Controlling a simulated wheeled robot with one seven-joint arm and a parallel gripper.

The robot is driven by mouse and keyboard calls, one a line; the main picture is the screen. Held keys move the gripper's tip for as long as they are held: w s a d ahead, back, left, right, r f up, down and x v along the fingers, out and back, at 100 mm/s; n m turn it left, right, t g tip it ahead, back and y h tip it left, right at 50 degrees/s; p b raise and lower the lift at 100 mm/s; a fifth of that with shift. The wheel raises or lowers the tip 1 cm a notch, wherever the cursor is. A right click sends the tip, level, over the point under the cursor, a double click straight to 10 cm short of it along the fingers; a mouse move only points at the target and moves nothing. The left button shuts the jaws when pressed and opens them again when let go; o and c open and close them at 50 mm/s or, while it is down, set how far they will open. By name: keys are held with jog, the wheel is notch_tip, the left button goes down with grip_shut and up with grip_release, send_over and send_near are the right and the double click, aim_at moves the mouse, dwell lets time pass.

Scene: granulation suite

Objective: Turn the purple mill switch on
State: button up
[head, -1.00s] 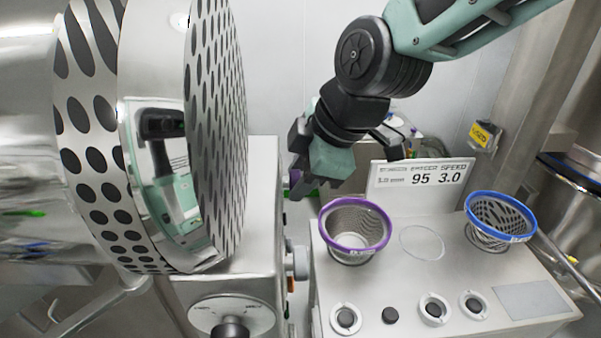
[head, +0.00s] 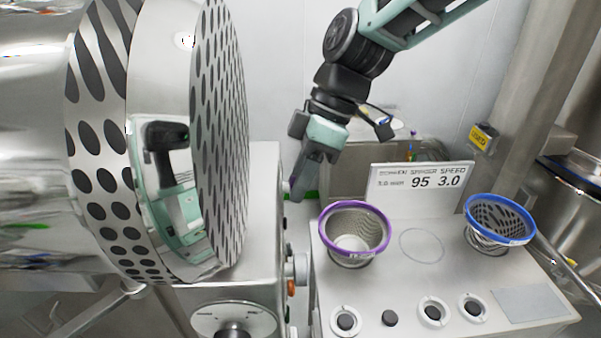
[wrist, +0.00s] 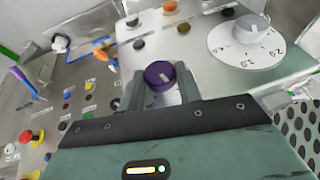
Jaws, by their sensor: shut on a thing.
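The purple mill switch (wrist: 160,75) is a round purple knob with a pale pointer mark on the side panel of the machine. In the wrist view it sits between the two fingers of my gripper (wrist: 163,92), which is shut on it. The pale mark runs at a slant across the knob. In the head view my gripper (head: 297,190) reaches down to the right side of the machine's housing (head: 262,215), and the fingers hide the switch there.
A large perforated metal drum (head: 215,130) stands close on the left. A purple-rimmed sieve (head: 355,258) and a blue-rimmed sieve (head: 500,245) stand on the bench to the right. The wrist view shows an orange knob (wrist: 170,6) and a numbered dial (wrist: 250,30) near the switch.

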jog(key=g+p, duration=0.1)
jog(key=g, duration=0.1)
jog(key=m+g+p, duration=0.1)
jog(key=g, duration=0.1)
jog(key=w+g+p, duration=0.1)
jog(key=g, duration=0.1)
jog(key=shift+f+y, duration=0.1)
jog(key=shift+y, duration=0.2)
jog(key=g, duration=0.1)
jog(key=m+g, duration=0.1)
jog(key=g, duration=0.1)
jog(key=g+y, duration=0.1)
jog(key=g, duration=0.1)
jog(key=shift+w+f+m+p, duration=0.2)
jog(key=shift+f+m+p, duration=0.1)
jog(key=shift+f+m, duration=0.1)
jog(key=shift+g, duration=0.3)
jog(key=o, duration=1)
